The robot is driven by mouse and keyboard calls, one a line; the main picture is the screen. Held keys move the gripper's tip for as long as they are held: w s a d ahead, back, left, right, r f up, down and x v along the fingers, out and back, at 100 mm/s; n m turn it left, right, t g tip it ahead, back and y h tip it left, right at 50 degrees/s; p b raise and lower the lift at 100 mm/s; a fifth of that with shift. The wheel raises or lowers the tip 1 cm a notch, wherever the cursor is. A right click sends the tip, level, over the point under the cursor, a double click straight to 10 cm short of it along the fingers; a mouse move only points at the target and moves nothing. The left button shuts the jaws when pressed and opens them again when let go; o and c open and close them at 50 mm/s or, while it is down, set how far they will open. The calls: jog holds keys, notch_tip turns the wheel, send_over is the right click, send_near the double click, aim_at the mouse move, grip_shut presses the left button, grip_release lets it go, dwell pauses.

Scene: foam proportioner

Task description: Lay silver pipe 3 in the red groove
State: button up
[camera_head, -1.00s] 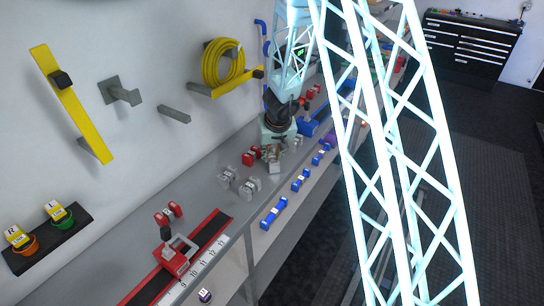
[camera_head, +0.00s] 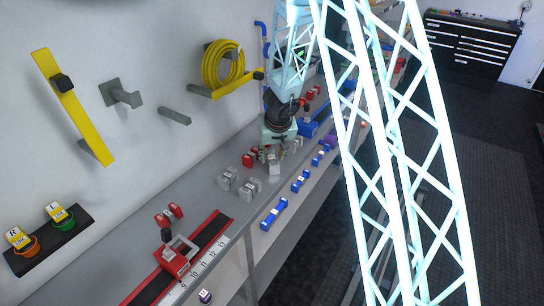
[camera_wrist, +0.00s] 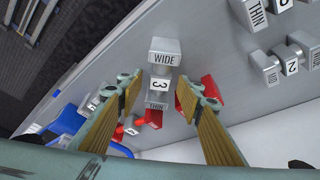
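Silver pipe 3 (camera_wrist: 160,82) is a grey dumbbell-like piece with a block marked WIDE at one end and one marked THIN at the other. It also shows in the head view (camera_head: 273,163), just in front of my gripper (camera_head: 279,146). In the wrist view my gripper (camera_wrist: 157,92) is open, with one finger on each side of the pipe and gaps visible between. Whether the fingertips are down at the pipe's height, I cannot tell. A red-edged track with a dark channel (camera_head: 152,290) lies at the lower left of the head view, with a numbered strip along it.
Other silver pipes (camera_head: 250,188) lie close to pipe 3. A red piece (camera_wrist: 208,86) lies right beside one finger. Blue pieces (camera_head: 275,213) line the bench's front edge. A red slider (camera_head: 176,256) with an upright black knob sits on the track.

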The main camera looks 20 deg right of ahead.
jog(key=p+v, duration=0.6)
jog(key=v, duration=0.5)
dwell(0.3)
jog(key=shift+r, duration=0.1)
dwell(0.7)
jog(key=s+a+r+y, duration=0.1)
jog(key=s+a+r, duration=0.2)
jog(key=r, duration=0.5)
jog(key=s+a+r+y, duration=0.1)
jog(key=s+a+r, duration=0.25)
jog(key=r, duration=0.45)
jog(key=s+a+r+n, duration=0.2)
jog(key=s+a+r, duration=0.2)
jog(key=s+r, duration=0.85)
jog(key=s+d+r, duration=0.2)
jog(key=s, duration=0.8)
jog(key=s+d+r+h, duration=0.1)
jog(key=s+d+r, duration=0.1)
jog(key=s, duration=0.9)
jog(key=s+d+r+m, duration=0.1)
jog(key=s+d+r, duration=0.1)
jog(key=s, duration=0.9)
jog(key=shift+r+g+h, duration=0.3)
